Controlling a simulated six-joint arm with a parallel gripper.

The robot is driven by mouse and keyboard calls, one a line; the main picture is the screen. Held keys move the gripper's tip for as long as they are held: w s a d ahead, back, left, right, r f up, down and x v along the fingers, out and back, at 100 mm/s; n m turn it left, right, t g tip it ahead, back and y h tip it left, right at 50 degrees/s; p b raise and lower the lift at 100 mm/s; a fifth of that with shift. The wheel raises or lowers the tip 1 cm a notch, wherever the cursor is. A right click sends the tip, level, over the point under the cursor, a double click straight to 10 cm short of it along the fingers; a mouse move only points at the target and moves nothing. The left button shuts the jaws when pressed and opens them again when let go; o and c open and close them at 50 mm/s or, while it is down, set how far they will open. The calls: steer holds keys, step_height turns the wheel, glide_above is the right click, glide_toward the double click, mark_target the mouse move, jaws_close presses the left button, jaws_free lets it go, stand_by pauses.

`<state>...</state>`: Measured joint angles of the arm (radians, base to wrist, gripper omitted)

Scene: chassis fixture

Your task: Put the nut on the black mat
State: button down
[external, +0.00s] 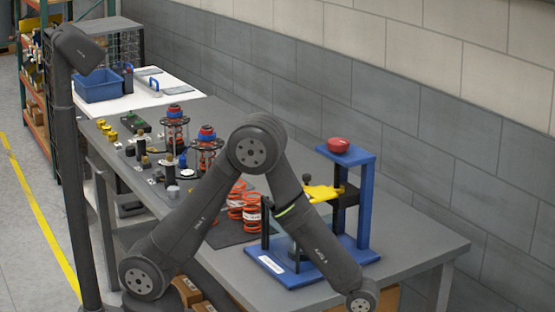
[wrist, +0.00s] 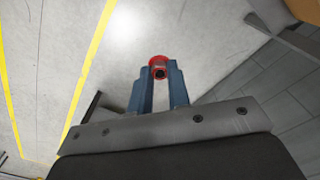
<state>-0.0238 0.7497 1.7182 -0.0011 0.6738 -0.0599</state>
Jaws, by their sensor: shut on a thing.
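In the wrist view my gripper (wrist: 159,78) has its two blue fingers shut on the nut (wrist: 159,62), a red round piece with a dark centre at the fingertips. Floor shows behind the nut. In the external view my arm bends over the bench and its wrist drops out at the bottom edge, so the fingers and nut are hidden there. The black mat (external: 226,237) lies on the grey bench, partly covered by my arm and by orange springs (external: 246,205). My gripper is to the right of the mat and nearer the camera.
A blue press fixture (external: 362,205) with a red knob (external: 338,145) stands right of the mat. Spring assemblies (external: 206,155) and small parts stand on the bench farther back. A blue bin (external: 98,86) sits at the far end. The bench's right end (external: 420,245) is clear.

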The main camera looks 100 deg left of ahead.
steer(key=w+a+r+n, duration=0.4)
steer(key=a+r, duration=0.6)
steer(key=a, duration=0.3)
steer(key=w+a+r+n, duration=0.3)
steer(key=w+a+r, duration=0.2)
steer(key=a+r, duration=0.7)
steer(key=s+a+r+n, duration=0.4)
steer(key=s+a+r, duration=0.2)
steer(key=a+r, duration=0.5)
steer(key=s+a+r+n, duration=0.5)
steer(key=a+r, duration=0.4)
steer(key=a, duration=0.4)
steer(key=s+a+f+n, duration=0.1)
steer(key=s+a+n, duration=0.2)
steer(key=s+n, duration=0.75)
steer(key=s+a+f+n, duration=0.2)
steer(key=s+a+n, duration=0.2)
steer(key=s, duration=1.3)
steer(key=s+d+f+n, duration=0.3)
steer(key=d+f+n, duration=0.3)
steer(key=d+f, duration=0.35)
steer(key=s+d+f+n, duration=0.4)
steer(key=d+f+n, duration=0.3)
steer(key=d, duration=0.4)
glide_above(223, 237)
steer(key=shift+m, duration=0.35)
step_height(223, 237, down, 8)
steer(key=shift+f, duration=1.9)
